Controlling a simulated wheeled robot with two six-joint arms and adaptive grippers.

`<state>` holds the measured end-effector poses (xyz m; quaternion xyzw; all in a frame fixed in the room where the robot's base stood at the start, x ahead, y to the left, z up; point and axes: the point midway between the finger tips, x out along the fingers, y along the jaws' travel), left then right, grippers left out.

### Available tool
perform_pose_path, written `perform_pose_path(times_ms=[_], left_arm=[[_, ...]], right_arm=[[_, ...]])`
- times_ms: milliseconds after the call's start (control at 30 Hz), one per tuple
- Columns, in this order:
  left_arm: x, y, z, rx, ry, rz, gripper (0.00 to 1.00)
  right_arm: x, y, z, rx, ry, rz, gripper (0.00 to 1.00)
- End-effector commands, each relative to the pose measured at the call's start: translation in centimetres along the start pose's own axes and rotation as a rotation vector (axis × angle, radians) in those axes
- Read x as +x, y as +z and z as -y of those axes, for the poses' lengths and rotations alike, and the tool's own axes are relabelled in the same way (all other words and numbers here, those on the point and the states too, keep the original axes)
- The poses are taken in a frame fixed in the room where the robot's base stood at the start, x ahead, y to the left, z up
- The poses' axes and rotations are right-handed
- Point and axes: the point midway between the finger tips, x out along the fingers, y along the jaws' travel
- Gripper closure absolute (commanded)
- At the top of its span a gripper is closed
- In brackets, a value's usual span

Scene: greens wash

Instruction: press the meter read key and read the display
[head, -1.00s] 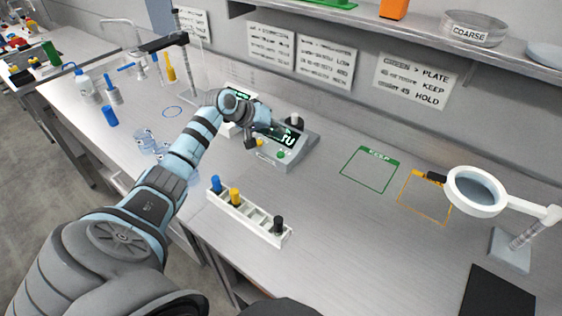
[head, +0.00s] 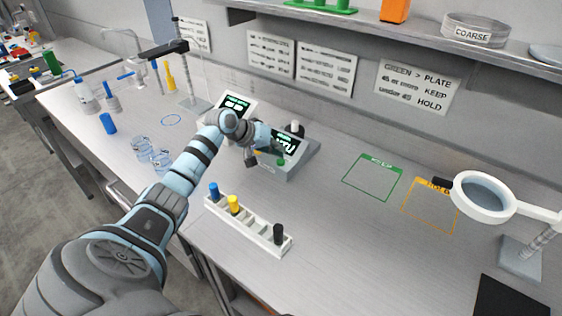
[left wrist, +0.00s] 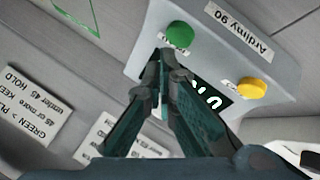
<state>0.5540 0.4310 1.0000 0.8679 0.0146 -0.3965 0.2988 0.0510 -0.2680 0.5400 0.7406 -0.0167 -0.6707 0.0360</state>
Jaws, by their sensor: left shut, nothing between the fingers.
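The grey meter (head: 300,160) stands on the bench near the middle, with a lit display (head: 286,145) that my arm partly covers. Its green key (head: 281,162) shows on the front panel. In the left wrist view the green key (left wrist: 180,35) lies just beyond my fingertips and the yellow key (left wrist: 252,88) lies to the right. The display (left wrist: 212,97) is partly hidden behind my fingers and its reading is unclear. My left gripper (head: 251,160) is shut and empty, close over the panel (left wrist: 165,58); contact cannot be told. My right gripper is out of view.
A white rack (head: 260,232) with blue, yellow and black-capped vials stands in front of the meter. A second lit device (head: 236,104) is behind my wrist. Beakers (head: 150,152) stand to the left. A magnifier (head: 480,196) and a green outlined area (head: 372,180) lie right.

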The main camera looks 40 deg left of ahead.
Motion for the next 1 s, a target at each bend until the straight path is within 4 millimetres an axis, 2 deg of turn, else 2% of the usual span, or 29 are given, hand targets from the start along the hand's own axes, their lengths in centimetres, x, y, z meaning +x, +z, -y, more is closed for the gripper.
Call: perform_pose_path(times_ms=[1000], left_arm=[[0.55,0.44,0.38,0.000,0.000,0.000,1.00]], right_arm=[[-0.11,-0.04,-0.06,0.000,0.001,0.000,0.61]])
